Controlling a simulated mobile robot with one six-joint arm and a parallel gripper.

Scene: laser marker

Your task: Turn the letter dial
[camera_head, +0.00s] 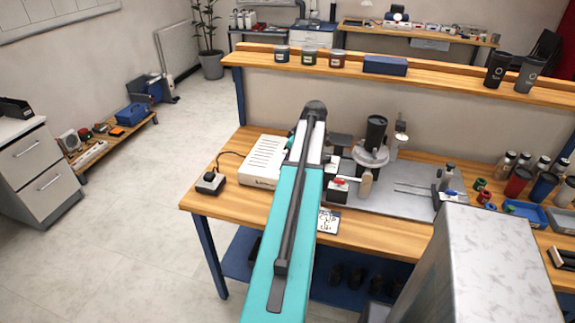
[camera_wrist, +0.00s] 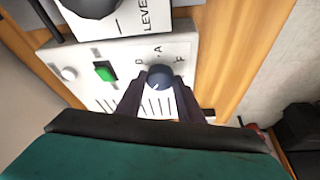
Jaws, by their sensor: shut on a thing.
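In the wrist view, the letter dial (camera_wrist: 160,76) is a round dark blue knob on a white panel (camera_wrist: 125,50). Printed letters stand around it; an A and an F can be read, and another is unclear. A pale pointer mark shows on the knob. My gripper (camera_wrist: 158,88) has its two dark fingers on either side of the knob and is shut on it. In the head view, my teal arm reaches over the bench and hides the dial and gripper. A white vented box (camera_head: 265,160) stands left of the arm there.
A green switch (camera_wrist: 104,71) and a large black knob (camera_wrist: 92,6) by the word LEVEL sit near the dial. In the head view, a grey plate (camera_head: 400,195) carries a machine (camera_head: 372,150) right of the arm. A small black-topped box (camera_head: 211,182) stands at the bench's left end.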

